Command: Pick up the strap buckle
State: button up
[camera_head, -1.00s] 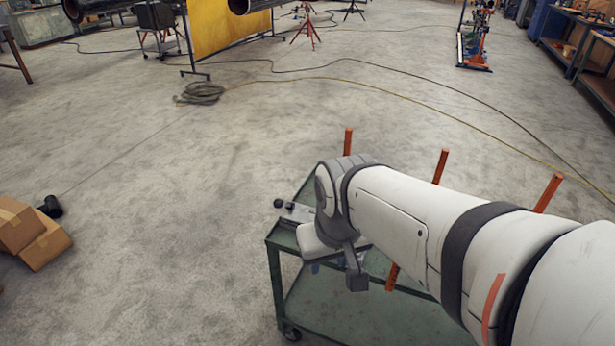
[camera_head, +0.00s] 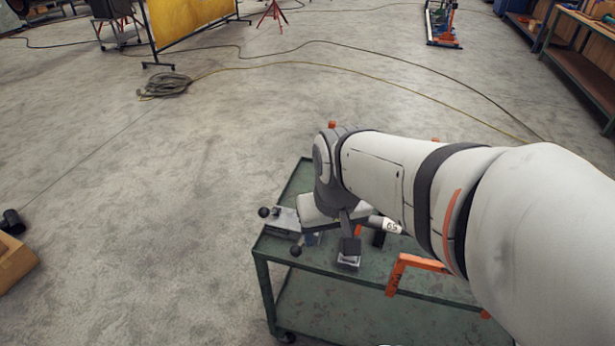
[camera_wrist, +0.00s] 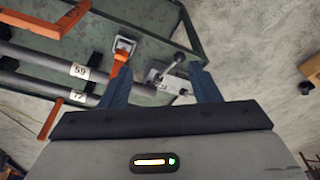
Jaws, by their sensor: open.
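A small metal frame with a dark middle, which looks like the strap buckle (camera_wrist: 123,46), lies on the green cart in the wrist view, with an orange strip (camera_wrist: 118,67) running from it behind my left finger. It also shows in the head view (camera_head: 348,263), just below my wrist. My gripper (camera_wrist: 161,82) is open, its two blue fingers apart and empty. The buckle lies beyond the left fingertip, not between the fingers. In the head view my fingers are mostly hidden by my wrist.
The green cart (camera_head: 340,285) also carries a metal plate (camera_wrist: 163,80) with dark ball knobs, seen between my fingers, numbered grey pipes (camera_wrist: 50,62) and orange brackets (camera_head: 412,266). Open concrete floor (camera_head: 130,220) lies left of the cart.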

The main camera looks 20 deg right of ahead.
jog(key=w+d+f+m+b, duration=0.1)
jog(key=w+d+f+m, duration=0.1)
jog(key=w+d+f, duration=0.1)
jog(key=w+d+f+m+g+b, duration=0.1)
jog(key=w+d+f+m, duration=0.1)
jog(key=w+d+f, duration=0.2)
jog(key=w+d+f+m+g+b, duration=0.1)
jog(key=w+d+f+m, duration=0.1)
jog(key=w+d+f, duration=0.2)
jog(key=shift+d+f, duration=0.15)
jog(key=shift+f, duration=0.55)
jog(key=shift+d+f, duration=0.15)
jog(key=shift+f, duration=0.55)
jog(key=f, duration=0.8)
jog(key=shift+s+a+b, duration=0.1)
jog(key=shift+s+b, duration=0.1)
jog(key=shift+b, duration=0.2)
jog(key=shift+r, duration=0.1)
grip_shut()
